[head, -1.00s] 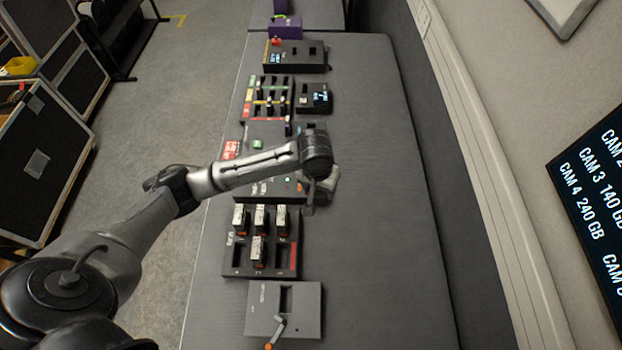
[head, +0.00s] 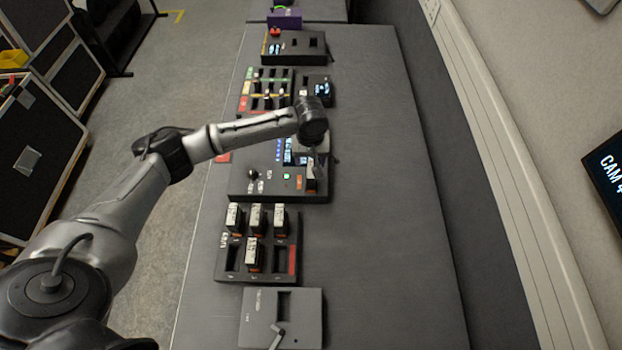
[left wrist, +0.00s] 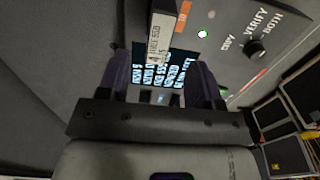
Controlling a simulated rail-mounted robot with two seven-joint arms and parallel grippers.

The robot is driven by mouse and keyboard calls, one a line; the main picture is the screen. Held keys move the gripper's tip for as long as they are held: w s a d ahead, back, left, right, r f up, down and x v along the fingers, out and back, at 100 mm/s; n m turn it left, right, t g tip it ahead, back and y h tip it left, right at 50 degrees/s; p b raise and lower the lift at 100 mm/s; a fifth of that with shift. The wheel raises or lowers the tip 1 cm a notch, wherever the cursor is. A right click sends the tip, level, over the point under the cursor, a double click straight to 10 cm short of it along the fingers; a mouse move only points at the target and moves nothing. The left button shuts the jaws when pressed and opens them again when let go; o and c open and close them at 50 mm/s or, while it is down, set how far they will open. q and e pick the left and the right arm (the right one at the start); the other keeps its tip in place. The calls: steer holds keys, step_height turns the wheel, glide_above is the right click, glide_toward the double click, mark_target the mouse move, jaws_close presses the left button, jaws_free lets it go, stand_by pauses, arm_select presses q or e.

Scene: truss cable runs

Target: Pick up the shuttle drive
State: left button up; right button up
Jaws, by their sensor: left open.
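The shuttle drive is a dark, upright cartridge with a white printed label. In the left wrist view the shuttle drive (left wrist: 161,36) stands at the top middle, by the lit screen of the copy station (left wrist: 225,62). In the head view the drive (head: 311,177) stands at the right end of the station (head: 240,184), just below my left gripper (head: 318,152). In the left wrist view my left gripper (left wrist: 162,78) is open, with dark purple fingers apart and nothing held. The drive shows beyond the fingertips. Its lower end is hidden. My right gripper is out of view.
A rack with several labelled drives (head: 228,262) stands nearer on the bench, and a grey box with a lever (head: 300,322) nearer still. More dark panels (head: 312,48) stand farther back. The bench's right side (head: 385,200) is clear up to the wall.

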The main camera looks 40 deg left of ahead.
mark_target(311, 179)
arm_select(q)
steer(key=shift+d+f+b, duration=0.15)
steer(key=shift+f+b, duration=0.2)
steer(key=shift+f, duration=2.55)
jaws_close()
